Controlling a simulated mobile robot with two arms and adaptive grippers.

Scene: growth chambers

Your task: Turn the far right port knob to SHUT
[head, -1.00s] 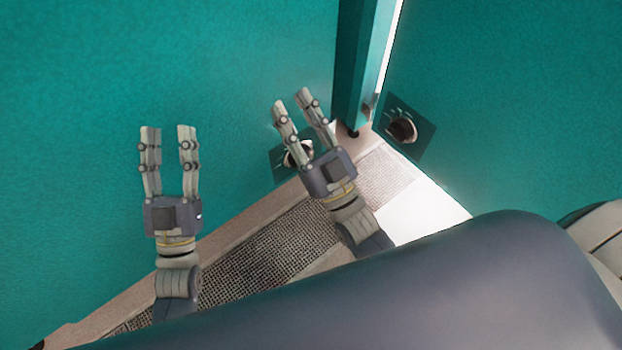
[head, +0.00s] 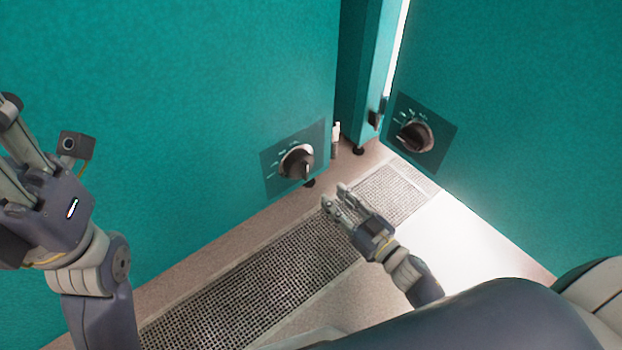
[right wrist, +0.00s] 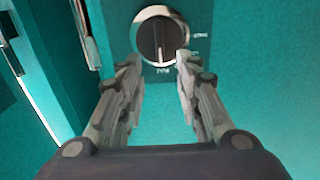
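Two round dark knobs on square plates show in the head view. One knob (head: 298,163) is low on the left teal wall, near its right edge. The other knob (head: 415,137) is on the right teal wall; I cannot tell which one the task means. My right gripper (head: 335,195) is open and empty, its fingers pointing at the left-wall knob. In the right wrist view a knob (right wrist: 160,38) shows beyond the parted fingertips, free of them; its marks are too small to read. My left gripper (head: 14,150) is open and empty at the left edge, partly cut off.
A teal post (head: 365,80) and a bright gap stand between the two walls. A small white-topped thing (head: 336,135) is beside the left plate. A floor grating (head: 255,295) runs along the left wall's foot. The pale floor at right is clear.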

